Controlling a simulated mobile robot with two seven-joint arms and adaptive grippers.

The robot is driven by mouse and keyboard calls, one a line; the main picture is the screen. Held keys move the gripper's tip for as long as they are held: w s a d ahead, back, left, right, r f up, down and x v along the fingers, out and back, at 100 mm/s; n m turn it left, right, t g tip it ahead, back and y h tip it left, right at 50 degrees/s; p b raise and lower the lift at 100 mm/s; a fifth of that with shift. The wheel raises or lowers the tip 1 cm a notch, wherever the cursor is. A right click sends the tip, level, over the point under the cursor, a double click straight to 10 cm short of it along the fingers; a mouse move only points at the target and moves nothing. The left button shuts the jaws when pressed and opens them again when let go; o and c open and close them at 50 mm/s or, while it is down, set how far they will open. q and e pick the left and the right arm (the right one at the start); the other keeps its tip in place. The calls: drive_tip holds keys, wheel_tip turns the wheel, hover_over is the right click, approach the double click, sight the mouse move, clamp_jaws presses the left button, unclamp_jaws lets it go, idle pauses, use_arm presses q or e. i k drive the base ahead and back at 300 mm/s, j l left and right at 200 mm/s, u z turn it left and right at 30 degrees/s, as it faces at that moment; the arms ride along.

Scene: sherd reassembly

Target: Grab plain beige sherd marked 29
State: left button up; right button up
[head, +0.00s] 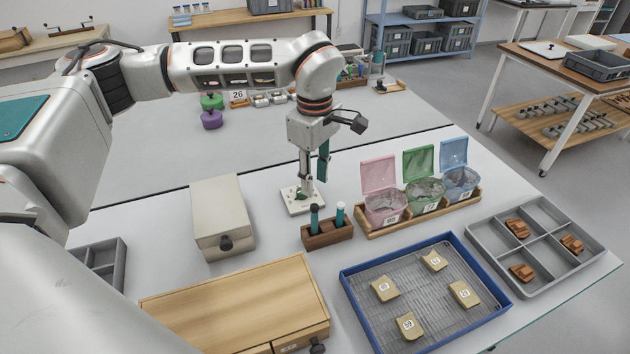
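Several plain beige sherds with small white number labels lie apart in a blue-rimmed tray with a wire mesh floor (353,287). One sherd is at the back (434,260), one at the left (385,289), one at the right (464,294) and one at the front (408,326). The labels are too small to read surely, so I cannot tell which is 29. My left gripper (314,182) points down over a small white plate (291,205), behind and left of the tray. Its fingers are apart with nothing seen between them. My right gripper is out of view.
A grey divided tray with brown sherds (490,246) is at right. A beige box (222,215) and wooden drawer box (235,305) are at left.

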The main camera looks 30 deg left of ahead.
sight(462, 293)
drive_tip(key=k+l, duration=0.5)
drive_tip(key=k, duration=0.15)
drive_tip(key=k+l, duration=0.5)
drive_tip(key=k, duration=0.2)
